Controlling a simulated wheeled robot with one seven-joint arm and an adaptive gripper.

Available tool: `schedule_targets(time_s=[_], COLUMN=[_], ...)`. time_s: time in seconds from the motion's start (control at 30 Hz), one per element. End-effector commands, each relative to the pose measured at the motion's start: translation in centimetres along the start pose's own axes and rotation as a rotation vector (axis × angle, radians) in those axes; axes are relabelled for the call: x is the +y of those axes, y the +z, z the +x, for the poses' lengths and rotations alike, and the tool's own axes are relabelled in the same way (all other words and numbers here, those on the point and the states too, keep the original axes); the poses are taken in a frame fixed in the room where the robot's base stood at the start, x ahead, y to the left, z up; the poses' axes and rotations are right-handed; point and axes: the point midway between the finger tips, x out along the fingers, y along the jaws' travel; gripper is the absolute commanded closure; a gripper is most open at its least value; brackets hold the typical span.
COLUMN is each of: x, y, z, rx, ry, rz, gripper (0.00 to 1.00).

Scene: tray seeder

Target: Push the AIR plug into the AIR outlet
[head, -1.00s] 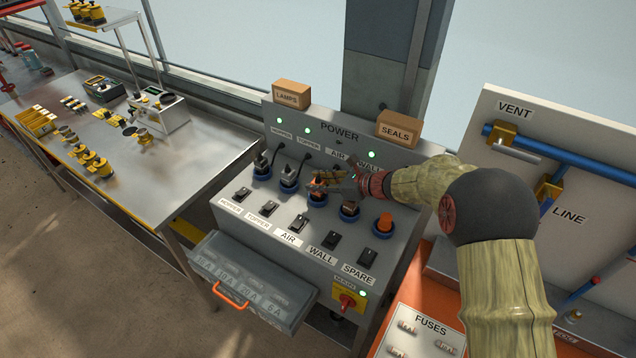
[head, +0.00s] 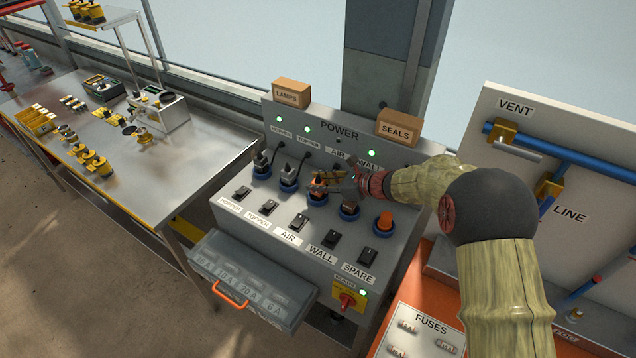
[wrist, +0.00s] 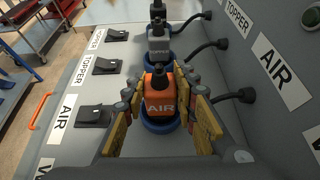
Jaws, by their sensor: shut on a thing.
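The AIR plug (wrist: 160,97) is orange with AIR printed on it. In the wrist view it stands upright at the blue-ringed AIR outlet (wrist: 160,126); I cannot tell how deep it sits. My gripper (wrist: 163,103) is shut on the plug, a yellow finger on each side. In the head view my gripper (head: 322,184) is at the third outlet of the power panel, and its fingers hide part of the orange plug (head: 317,194). The AIR switch (head: 299,222) and its label (head: 289,237) are in front of the outlet.
The grey TOPPER plug (wrist: 159,41) stands in the adjacent outlet, with black cables along the panel's back wall. An open drawer (head: 250,278) juts out below. Boxes (head: 291,93) sit on top.

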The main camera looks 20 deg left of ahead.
Motion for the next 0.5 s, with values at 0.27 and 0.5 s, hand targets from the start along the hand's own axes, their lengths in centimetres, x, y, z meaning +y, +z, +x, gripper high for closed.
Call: schedule_targets(time_s=[0.27,0.5], x=[0.05,0.05], y=[-0.48,-0.50], z=[0.23,0.24], rx=[0.001,0.001], ry=[0.001,0.001], rz=[0.001,0.001], gripper=[1.00,0.62])
